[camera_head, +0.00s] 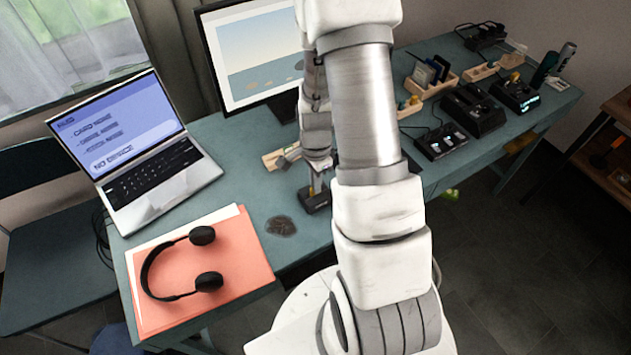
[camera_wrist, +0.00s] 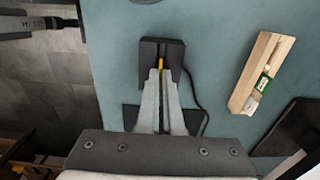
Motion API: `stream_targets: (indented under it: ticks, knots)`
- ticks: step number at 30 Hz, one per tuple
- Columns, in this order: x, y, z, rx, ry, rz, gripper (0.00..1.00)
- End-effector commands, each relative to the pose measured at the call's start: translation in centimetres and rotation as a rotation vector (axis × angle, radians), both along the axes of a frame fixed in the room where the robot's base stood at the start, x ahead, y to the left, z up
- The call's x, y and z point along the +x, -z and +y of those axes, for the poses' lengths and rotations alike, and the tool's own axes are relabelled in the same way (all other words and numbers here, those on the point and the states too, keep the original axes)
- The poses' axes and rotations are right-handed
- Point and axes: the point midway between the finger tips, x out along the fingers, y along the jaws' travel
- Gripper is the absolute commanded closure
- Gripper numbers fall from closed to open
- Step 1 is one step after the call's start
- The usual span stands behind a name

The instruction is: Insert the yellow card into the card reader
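In the wrist view, my gripper (camera_wrist: 161,72) has its two fingertips close together with a narrow yellow edge of the yellow card (camera_wrist: 161,63) between them. The dark card reader (camera_wrist: 150,48) lies just beyond the fingertips, with a slot line along its middle. The card is in line with this slot and overlaps the reader in the picture; I cannot tell whether it is inside the slot. In the head view, the dark reader (camera_head: 312,205) shows on the table below my gripper (camera_head: 318,188), partly hidden by my arm.
A wooden holder (camera_wrist: 248,90) with small cards stands right of the reader in the wrist view. A cable runs beside the reader. In the head view, a laptop (camera_head: 140,150), headphones (camera_head: 205,236) on folders, a monitor (camera_head: 255,50) and several dark devices (camera_head: 472,108) surround it.

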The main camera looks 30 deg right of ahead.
Motion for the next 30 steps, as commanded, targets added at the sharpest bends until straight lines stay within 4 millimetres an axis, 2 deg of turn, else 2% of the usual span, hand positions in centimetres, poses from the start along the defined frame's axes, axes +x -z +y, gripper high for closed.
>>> stream_targets:
  ticks: [10,12,16,25,30]
  knots:
    - [0.0,1.0,0.0,0.0,-0.001,0.0,1.0]
    - [0.0,0.8,0.0,0.0,-0.001,0.0,0.85]
    - [0.0,0.8,0.0,0.0,0.0,0.0,0.62]
    - [0.0,0.7,0.0,0.0,0.0,0.0,0.62]
    - [0.1,-0.7,0.0,-0.002,-0.001,-0.003,0.62]
